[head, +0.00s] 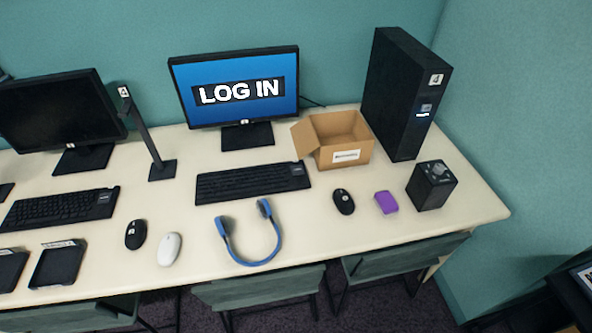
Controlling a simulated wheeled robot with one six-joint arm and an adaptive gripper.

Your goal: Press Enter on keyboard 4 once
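A black keyboard (252,182) lies in the middle of the table, in front of a monitor (236,90) showing "LOG IN" on a blue screen. A second black keyboard (60,208) lies at the left, in front of a monitor with a dark screen (60,108). The small tags on the keyboards are too small to read. The black computer tower (403,95) at the right bears a tag that looks like a 4. Single keys, Enter included, cannot be made out. My gripper is not in view.
Blue headphones (246,246) lie just in front of the middle keyboard. An open cardboard box (340,140) stands at its right. A black mouse (343,201), purple block (387,202) and black cube (431,185) are farther right. Chairs (265,288) stand at the table's front edge (300,258).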

